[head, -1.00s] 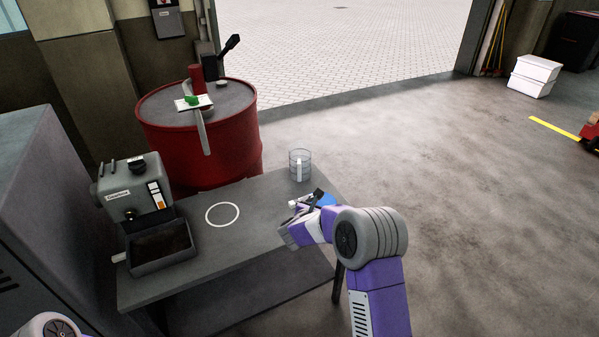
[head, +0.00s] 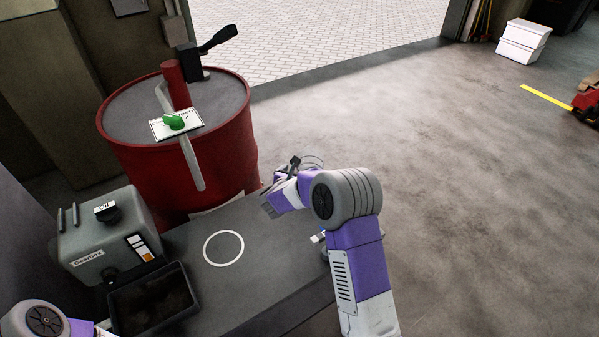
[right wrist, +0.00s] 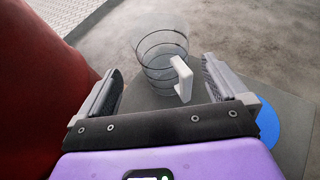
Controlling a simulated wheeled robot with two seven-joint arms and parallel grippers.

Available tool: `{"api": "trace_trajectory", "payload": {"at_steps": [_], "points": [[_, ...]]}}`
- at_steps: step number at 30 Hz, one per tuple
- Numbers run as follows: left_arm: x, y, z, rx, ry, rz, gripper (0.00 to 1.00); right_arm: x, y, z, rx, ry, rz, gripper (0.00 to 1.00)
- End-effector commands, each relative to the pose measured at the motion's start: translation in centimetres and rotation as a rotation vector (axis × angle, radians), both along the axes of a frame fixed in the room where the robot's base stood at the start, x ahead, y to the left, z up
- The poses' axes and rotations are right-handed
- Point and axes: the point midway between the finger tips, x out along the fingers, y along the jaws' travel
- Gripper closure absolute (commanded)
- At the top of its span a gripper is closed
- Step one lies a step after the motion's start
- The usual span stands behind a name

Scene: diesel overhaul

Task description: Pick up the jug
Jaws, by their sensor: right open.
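The jug (right wrist: 158,62) is clear, with dark rings around it and a white handle (right wrist: 183,78) facing right and toward the gripper. In the right wrist view it stands upright on the grey table, beyond the fingers and roughly between their lines. In the head view only its rim (head: 314,161) shows, behind my right wrist. My right gripper (right wrist: 162,84) is open and empty, with one finger at each side of the view. The handle appears nearer the right finger; I see no contact. My left gripper is out of view; part of that arm shows at lower left.
A red drum (head: 185,165) stands close left of the jug, with a green-knobbed plate (head: 176,124) on top. A grey gearbox (head: 108,236) and dark tray (head: 152,300) are at left. The table has a white ring (head: 223,248) and a blue disc (right wrist: 283,125).

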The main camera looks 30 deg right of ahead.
Motion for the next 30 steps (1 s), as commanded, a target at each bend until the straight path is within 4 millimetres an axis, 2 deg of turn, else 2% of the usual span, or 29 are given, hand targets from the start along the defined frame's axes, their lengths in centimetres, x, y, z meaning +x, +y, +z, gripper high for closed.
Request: {"api": "trace_trajectory", "payload": {"at_steps": [18, 27, 28, 30], "points": [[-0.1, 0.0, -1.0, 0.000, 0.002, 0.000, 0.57, 4.4, -4.6, -2.9, 0.000, 0.000, -0.002, 0.00], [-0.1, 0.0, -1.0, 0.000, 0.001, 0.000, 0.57, 4.8, -5.0, -3.0, 0.000, -0.001, 0.000, 0.00], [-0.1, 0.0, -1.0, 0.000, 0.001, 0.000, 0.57, 4.8, -5.0, -3.0, 0.000, -0.001, 0.000, 0.02], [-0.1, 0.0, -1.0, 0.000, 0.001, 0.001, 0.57, 4.8, -5.0, -3.0, 0.001, -0.001, 0.000, 0.12]]}}
